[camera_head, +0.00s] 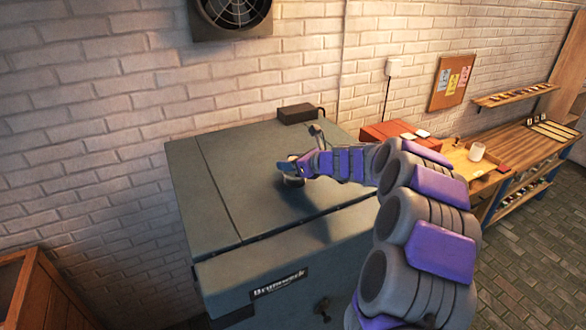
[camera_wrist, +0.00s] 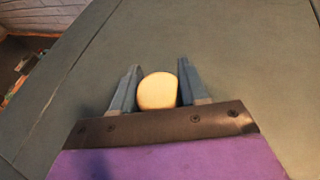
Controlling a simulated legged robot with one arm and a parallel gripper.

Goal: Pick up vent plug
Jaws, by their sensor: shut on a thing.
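In the wrist view the vent plug (camera_wrist: 158,91), a pale cream rounded piece, sits between the two grey fingers of my gripper (camera_wrist: 157,88). My gripper is shut on it. Only its top shows; its lower part is hidden by the gripper's dark plate. In the head view my gripper (camera_head: 286,170) is over the middle of the grey-green top of the large kiln-like box (camera_head: 235,165). The plug is mostly hidden there by the fingers. I cannot tell whether the plug touches the top.
A dark block (camera_head: 296,113) stands at the back edge of the box top. A wall fan (camera_head: 232,14) hangs above. A red box (camera_head: 388,131) and a wooden workbench (camera_head: 525,146) stand to the right. A wooden crate (camera_head: 38,290) is at lower left. Much of the box top is clear.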

